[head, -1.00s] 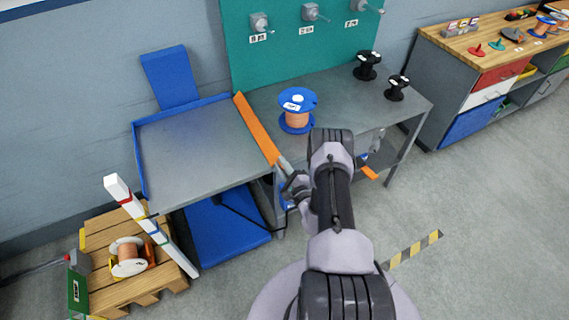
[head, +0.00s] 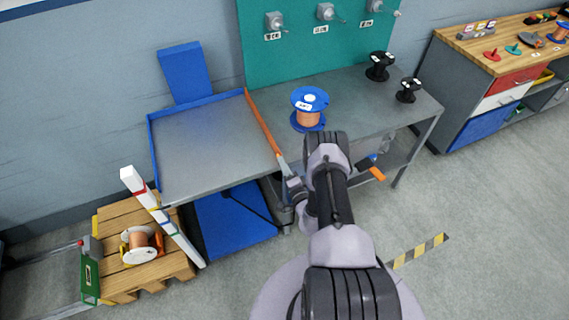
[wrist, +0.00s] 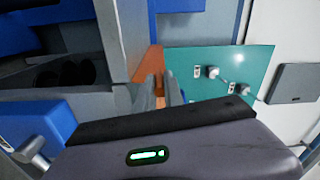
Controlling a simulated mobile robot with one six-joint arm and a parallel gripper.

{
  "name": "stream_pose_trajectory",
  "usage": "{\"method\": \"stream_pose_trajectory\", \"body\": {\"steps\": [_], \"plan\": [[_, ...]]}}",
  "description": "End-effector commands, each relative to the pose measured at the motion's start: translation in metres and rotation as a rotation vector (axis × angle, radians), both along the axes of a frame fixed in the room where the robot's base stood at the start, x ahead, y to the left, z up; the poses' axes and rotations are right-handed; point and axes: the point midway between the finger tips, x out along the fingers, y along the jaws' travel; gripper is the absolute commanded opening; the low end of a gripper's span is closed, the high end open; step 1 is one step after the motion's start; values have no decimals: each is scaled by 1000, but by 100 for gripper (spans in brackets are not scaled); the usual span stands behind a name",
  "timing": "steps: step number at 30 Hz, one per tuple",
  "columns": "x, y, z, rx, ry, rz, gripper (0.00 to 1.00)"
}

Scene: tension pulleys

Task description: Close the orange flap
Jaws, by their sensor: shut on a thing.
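The orange flap (head: 264,122) is a long narrow strip along the right edge of the grey, blue-rimmed table, beside the workbench. It shows as a thin, steep band in the head view. My gripper (head: 283,164) is at the flap's near end, with its fingers shut on it. In the wrist view the flap (wrist: 148,66) runs up ahead of my gripper (wrist: 160,88), whose fingers close around its end. The exact contact is partly hidden by the fingers.
The blue-rimmed table (head: 205,150) has an empty top. A blue spool with copper wire (head: 309,117) stands on the workbench (head: 350,105), close right of the flap. Black spools stand farther right. A striped white post (head: 160,215) and pallet (head: 120,218) are at lower left.

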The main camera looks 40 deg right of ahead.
Motion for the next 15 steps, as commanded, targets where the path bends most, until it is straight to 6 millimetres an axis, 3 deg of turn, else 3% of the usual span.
{"method": "stream_pose_trajectory", "body": {"steps": [15], "plan": [[0, 2, 0, -32, 8, 0, 0]]}}
